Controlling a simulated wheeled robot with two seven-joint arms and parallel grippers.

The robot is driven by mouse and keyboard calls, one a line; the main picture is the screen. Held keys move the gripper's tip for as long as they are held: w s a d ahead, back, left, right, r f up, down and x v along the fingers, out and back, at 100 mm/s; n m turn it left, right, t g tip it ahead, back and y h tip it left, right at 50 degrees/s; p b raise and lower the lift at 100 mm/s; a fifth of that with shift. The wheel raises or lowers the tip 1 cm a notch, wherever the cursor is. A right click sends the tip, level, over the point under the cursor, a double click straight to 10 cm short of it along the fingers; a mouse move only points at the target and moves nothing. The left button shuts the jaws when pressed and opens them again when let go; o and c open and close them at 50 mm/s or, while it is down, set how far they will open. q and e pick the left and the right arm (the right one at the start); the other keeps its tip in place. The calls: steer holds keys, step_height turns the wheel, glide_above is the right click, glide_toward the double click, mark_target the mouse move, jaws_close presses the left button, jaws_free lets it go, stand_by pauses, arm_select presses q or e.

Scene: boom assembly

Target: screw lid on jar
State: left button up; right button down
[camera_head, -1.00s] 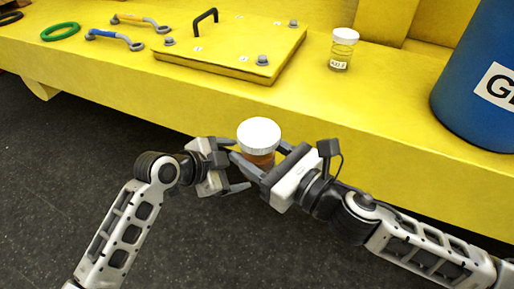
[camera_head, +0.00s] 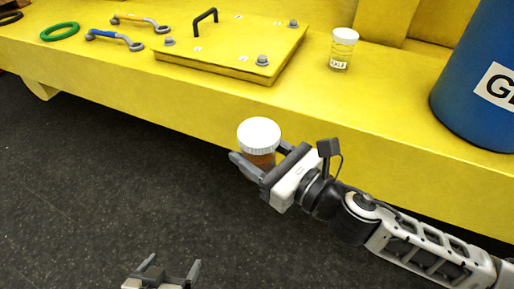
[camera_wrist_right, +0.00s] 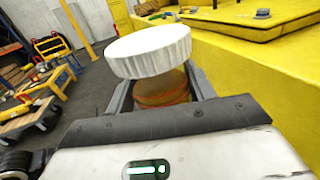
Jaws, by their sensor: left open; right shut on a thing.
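An amber jar (camera_head: 262,160) with a white ribbed lid (camera_head: 259,133) on its top is held upright in front of the yellow platform's edge. My right gripper (camera_head: 262,166) is shut on the jar's body, below the lid. In the right wrist view the lid (camera_wrist_right: 149,50) sits over the amber jar (camera_wrist_right: 160,88) between the two fingers; it looks slightly tilted there, and I cannot tell how tightly it is seated. My left gripper (camera_head: 172,264) is open and empty at the bottom of the head view, well away from the jar.
The yellow platform (camera_head: 200,105) holds a black-handled plate (camera_head: 232,42), a second white-lidded clear jar (camera_head: 341,50), wrenches (camera_head: 115,37) and a green ring (camera_head: 60,31). A blue barrel (camera_head: 480,80) stands at right. The dark floor (camera_head: 100,180) at left is clear.

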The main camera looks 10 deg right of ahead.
steer(key=shift+d+r, duration=0.1)
steer(key=s+d+f+m+t+h, duration=0.1)
steer(key=d+m+t+h, duration=0.3)
steer(key=d+m+h, duration=0.4)
steer(key=d+h, duration=0.3)
steer(key=d, duration=0.3)
steer(key=shift+h, duration=0.3)
